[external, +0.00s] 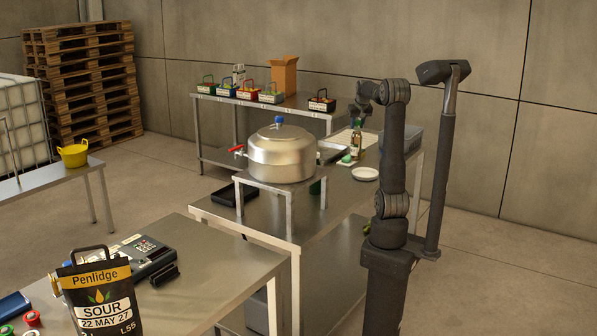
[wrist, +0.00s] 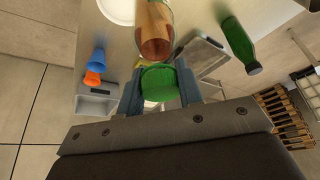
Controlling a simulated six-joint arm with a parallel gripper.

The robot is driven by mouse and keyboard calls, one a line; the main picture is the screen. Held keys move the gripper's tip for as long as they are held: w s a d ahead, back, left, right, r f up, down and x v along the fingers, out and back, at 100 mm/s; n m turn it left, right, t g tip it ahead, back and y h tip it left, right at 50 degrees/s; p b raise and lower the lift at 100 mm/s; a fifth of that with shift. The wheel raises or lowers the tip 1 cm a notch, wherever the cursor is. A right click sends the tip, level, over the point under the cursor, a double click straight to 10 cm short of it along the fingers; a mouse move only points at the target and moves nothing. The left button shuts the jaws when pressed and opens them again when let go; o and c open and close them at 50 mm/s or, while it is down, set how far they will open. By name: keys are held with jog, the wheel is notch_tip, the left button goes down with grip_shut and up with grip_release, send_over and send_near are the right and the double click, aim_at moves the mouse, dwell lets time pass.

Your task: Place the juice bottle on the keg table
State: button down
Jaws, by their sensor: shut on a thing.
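The juice bottle (external: 357,141) is upright at the far part of the long steel table, directly below my gripper (external: 360,119) in the external view. In the wrist view, my gripper (wrist: 158,90) is shut on a round green top, and the bottle's amber body (wrist: 153,28) shows beyond it. I cannot tell whether its base touches the table. The keg (external: 281,155) is a large silver vessel with a blue knob, on a small raised stand (external: 266,188). The stand is on the near part of the steel table (external: 270,224).
A white plate (external: 365,174) and a small green item (external: 347,158) are near the bottle. In the wrist view, a dark green bottle (wrist: 238,45) and blue and orange cups (wrist: 97,65) flank it. A black tray (external: 234,195) lies left of the stand.

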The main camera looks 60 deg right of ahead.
jog(key=shift+f, duration=0.15)
jog(key=w+a+f, duration=0.4)
jog(key=w+f, duration=0.6)
jog(key=shift+w+a+f, duration=0.2)
jog(key=shift+f, duration=0.3)
jog(key=c, duration=1)
grip_release()
jog(key=shift+f, duration=0.1)
jog(key=v, duration=1.2)
jog(key=shift+w, duration=0.1)
